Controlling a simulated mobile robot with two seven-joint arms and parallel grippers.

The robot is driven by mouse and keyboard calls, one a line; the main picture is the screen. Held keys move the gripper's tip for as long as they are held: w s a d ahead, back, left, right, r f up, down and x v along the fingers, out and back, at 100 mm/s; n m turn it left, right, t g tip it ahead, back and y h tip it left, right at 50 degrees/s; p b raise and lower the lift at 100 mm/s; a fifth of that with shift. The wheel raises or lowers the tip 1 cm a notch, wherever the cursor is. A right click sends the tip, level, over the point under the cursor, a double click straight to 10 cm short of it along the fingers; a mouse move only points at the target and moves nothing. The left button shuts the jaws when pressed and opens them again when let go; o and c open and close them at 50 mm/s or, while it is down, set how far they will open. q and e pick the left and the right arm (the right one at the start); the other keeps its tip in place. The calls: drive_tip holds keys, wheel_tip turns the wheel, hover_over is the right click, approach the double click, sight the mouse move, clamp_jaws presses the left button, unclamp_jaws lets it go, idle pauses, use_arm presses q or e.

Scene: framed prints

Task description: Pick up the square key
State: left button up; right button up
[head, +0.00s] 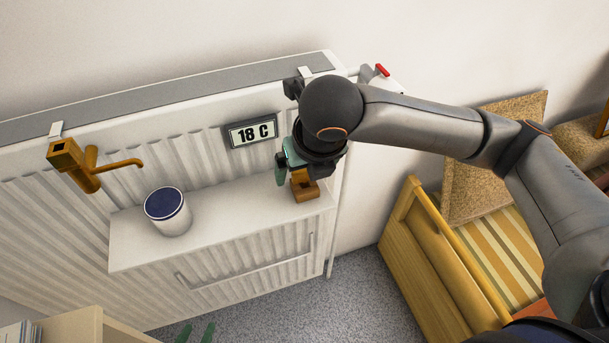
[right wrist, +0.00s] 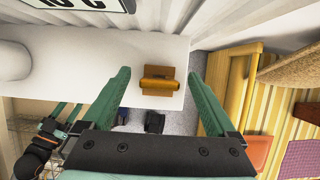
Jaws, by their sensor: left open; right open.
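A brown, block-like piece with a rounded bar across it, which I take for the square key (head: 304,188), sits on the white shelf near its right end. It also shows in the right wrist view (right wrist: 160,84), between and beyond the fingertips. My right gripper (head: 289,165) is open above it, its green fingers one on each side in its wrist view and apart from the key. The wrist hides part of the gripper in the head view. My left gripper (head: 196,334) is open and low at the bottom edge, with only its green fingertips showing.
A white jar with a blue top (head: 168,210) stands left on the shelf (head: 235,205). A brass valve-like fitting (head: 75,165) with a spout is on the radiator at left. An "18 C" display (head: 253,132) is behind. A wooden bench (head: 440,270) stands right.

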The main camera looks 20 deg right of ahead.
drive_tip(key=c, duration=1.4)
drive_tip(key=shift+r, duration=0.15)
drive_tip(key=shift+c, duration=0.2)
